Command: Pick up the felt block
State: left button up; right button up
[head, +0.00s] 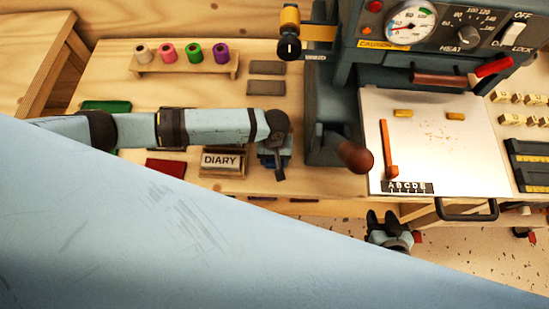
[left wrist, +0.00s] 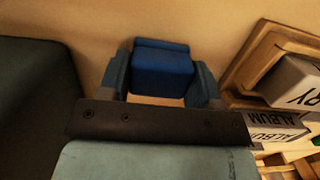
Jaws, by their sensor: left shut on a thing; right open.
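The felt block, a blue block (left wrist: 162,70), sits between the two fingers of my left gripper in the left wrist view. My left gripper (head: 274,165) is shut on it. In the head view the gripper points down at the wooden bench, just right of the DIARY block, and my wrist hides most of the felt block. I cannot tell whether the block touches the bench. My right gripper (head: 382,219) is open and empty, low in front of the bench's front edge.
The DIARY block (head: 222,161) lies in a wooden holder close beside my left gripper. The dark press (head: 335,110) stands just to the right, with a wooden-knobbed lever (head: 354,156). A rack (head: 184,70) of coloured foil rolls and two grey pads (head: 266,88) are behind.

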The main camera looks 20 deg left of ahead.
pick_arm(q)
notch_tip(320, 180, up, 10)
dwell(0.6)
